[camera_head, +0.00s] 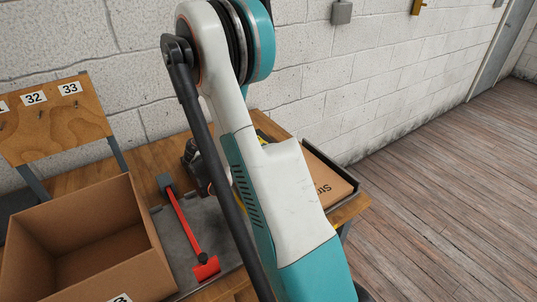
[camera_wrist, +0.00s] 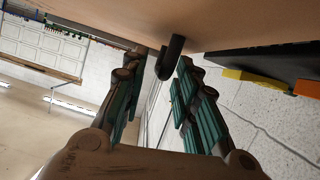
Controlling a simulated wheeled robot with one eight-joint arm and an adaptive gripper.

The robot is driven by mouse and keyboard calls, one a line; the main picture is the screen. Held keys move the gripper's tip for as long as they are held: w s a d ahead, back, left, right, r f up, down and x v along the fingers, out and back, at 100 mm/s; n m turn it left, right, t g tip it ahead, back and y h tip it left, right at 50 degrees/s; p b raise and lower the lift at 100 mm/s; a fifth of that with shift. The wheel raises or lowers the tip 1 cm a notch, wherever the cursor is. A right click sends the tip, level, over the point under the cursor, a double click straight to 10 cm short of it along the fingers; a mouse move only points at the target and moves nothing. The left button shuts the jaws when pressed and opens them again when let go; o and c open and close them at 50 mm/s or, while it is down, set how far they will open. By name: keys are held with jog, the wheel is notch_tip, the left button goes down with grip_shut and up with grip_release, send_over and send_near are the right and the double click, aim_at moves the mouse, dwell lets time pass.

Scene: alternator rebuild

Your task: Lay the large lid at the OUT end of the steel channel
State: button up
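I cannot make out the large lid in either view. A grey metal surface (camera_head: 178,238) lies on the bench under a red-handled tool (camera_head: 189,226); I cannot tell whether it is part of the steel channel. No OUT mark is readable. In the wrist view my gripper (camera_wrist: 162,95) has its teal-padded fingers apart, with a gap between them. A black rounded piece (camera_wrist: 172,57) shows in or beyond that gap near the right finger; I see no clear hold on it. My arm covers the middle of the bench in the head view.
An open cardboard box (camera_head: 150,250) stands at front left. A wooden board (camera_head: 55,120) with numbers 32 and 33 stands behind it. A tray (camera_head: 352,187) holding a brown cardboard piece (camera_head: 325,178) lies at the right bench end. The floor (camera_head: 440,200) is clear on the right.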

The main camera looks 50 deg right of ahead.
jog(key=p+v, duration=0.3)
jog(key=v, duration=0.9)
jog(key=shift+w+r, duration=0.1)
jog(key=shift+r, duration=0.1)
jog(key=s+a+r+n+t+y, duration=0.3)
jog(key=s+a+n+t+y, duration=0.1)
jog(key=a+n, duration=0.3)
jog(key=s+a+r+n+t+y, duration=0.4)
jog(key=a+n, duration=0.2)
jog(key=a, duration=0.5)
jog(key=s+a+r+n+t+y, duration=0.4)
jog(key=a+n, duration=0.3)
jog(key=a, duration=0.2)
jog(key=shift+n+y, duration=0.3)
